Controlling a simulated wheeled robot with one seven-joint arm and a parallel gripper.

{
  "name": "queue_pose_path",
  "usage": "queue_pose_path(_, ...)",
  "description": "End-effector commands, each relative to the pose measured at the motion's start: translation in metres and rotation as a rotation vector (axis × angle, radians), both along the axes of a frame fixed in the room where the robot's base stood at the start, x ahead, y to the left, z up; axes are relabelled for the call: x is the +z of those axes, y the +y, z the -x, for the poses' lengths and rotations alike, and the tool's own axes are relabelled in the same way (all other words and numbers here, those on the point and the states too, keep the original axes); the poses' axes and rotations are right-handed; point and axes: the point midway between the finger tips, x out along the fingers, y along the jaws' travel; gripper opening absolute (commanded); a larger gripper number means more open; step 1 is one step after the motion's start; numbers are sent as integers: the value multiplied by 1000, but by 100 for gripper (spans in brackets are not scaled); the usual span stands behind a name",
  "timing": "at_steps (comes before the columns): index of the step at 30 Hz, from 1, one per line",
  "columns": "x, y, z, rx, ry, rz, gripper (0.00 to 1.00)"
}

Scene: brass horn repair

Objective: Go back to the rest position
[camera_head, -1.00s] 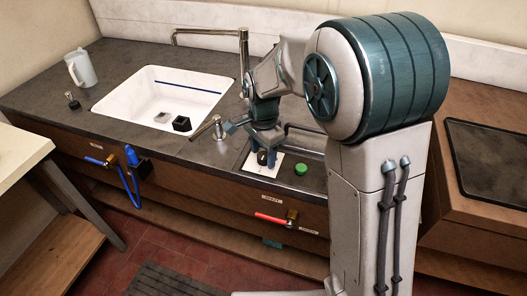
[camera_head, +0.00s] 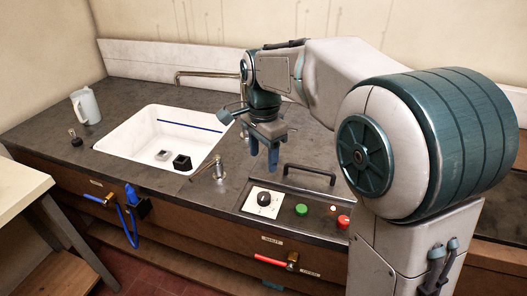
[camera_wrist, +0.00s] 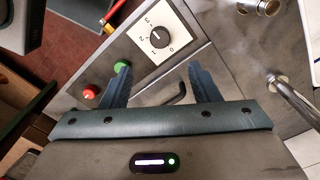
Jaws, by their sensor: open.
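My gripper (camera_head: 264,157) hangs over the counter, fingers pointing down, above and behind the control panel. In the wrist view my gripper (camera_wrist: 156,88) has its two blue fingers apart, with nothing between them. The panel has a black dial (camera_head: 264,199) on a white numbered plate, a green button (camera_head: 301,209) and a red button (camera_head: 343,221). The dial (camera_wrist: 159,37) also shows in the wrist view, and my fingers do not touch it. A dark bar handle (camera_head: 309,172) runs along the back of the panel.
A white sink (camera_head: 150,137) with small dark and grey blocks inside is left of the panel. A tap (camera_head: 218,166) stands between them. A white jug (camera_head: 86,106) is at the counter's far left. A red-handled valve (camera_head: 273,259) and a blue-handled valve (camera_head: 131,194) are on the front.

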Motion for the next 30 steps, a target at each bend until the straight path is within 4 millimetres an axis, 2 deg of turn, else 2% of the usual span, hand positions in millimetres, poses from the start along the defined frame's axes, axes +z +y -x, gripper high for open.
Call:
queue_pose_path(14,3,0,0,1,0,0,56)
queue_pose_path(18,5,-11,8,40,-13,-6,56)
queue_pose_path(23,4,-48,40,204,-58,-18,56)
queue_pose_path(30,-13,-104,112,558,-157,14,56)
